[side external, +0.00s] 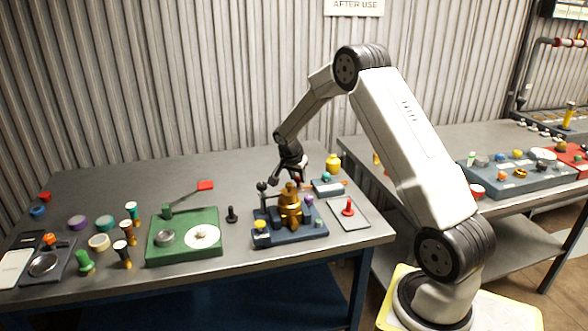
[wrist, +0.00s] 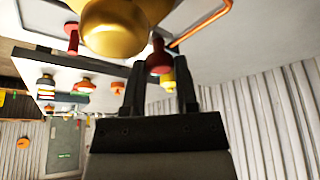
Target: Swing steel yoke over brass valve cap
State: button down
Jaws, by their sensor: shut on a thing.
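The brass valve cap (side external: 290,205) stands upright on a dark blue base (side external: 305,232) near the front right of the grey bench. A brass body, probably the same cap, fills the top of the wrist view (wrist: 115,28), close to the fingers. My gripper (side external: 291,178) is low, just behind and above the cap. In the wrist view my gripper (wrist: 160,70) is shut on a dark red knob (wrist: 159,56). Whether this knob belongs to the steel yoke cannot be told. The yoke itself is not clearly made out; a dark ball-topped post (side external: 262,188) stands left of the cap.
A green box (side external: 184,240) with a red-tipped lever (side external: 205,185) stands to the left. A grey plate with a red knob (side external: 348,208) lies to the right, a yellow pot (side external: 333,162) behind. Several small knobs crowd the bench's left end.

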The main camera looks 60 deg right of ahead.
jog(key=shift+s+a, duration=0.15)
jog(key=shift+a, duration=0.05)
dwell(0.3)
jog(key=shift+c, duration=1.9)
grip_release()
jog(key=shift+r, duration=0.1)
jog(key=v, duration=0.7)
jog(key=shift+r, duration=0.3)
jog(key=shift+a, duration=0.15)
